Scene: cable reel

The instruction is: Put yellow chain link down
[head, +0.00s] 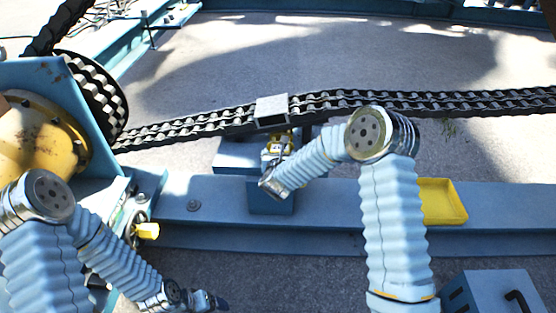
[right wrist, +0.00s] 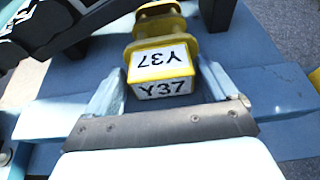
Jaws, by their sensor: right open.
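The yellow chain link (right wrist: 160,60) shows in the right wrist view with white labels reading Y37. In the head view the yellow link (head: 279,142) is small and partly hidden behind my right gripper (head: 271,168). My right gripper (right wrist: 158,82) is open, with one finger on each side of the link's near end. Blue surface shows beneath and around the link. I cannot tell whether the link rests fully on it. My left gripper (head: 208,300) is low at the left in the head view, away from the link; its jaw opening is unclear.
A dark chain (head: 430,101) runs behind, with a grey block (head: 272,110) on it, towards a reel (head: 97,98) at the left. A yellow tray (head: 441,202) sits on the blue beam (head: 330,203). A blue box (head: 497,294) stands at the lower right.

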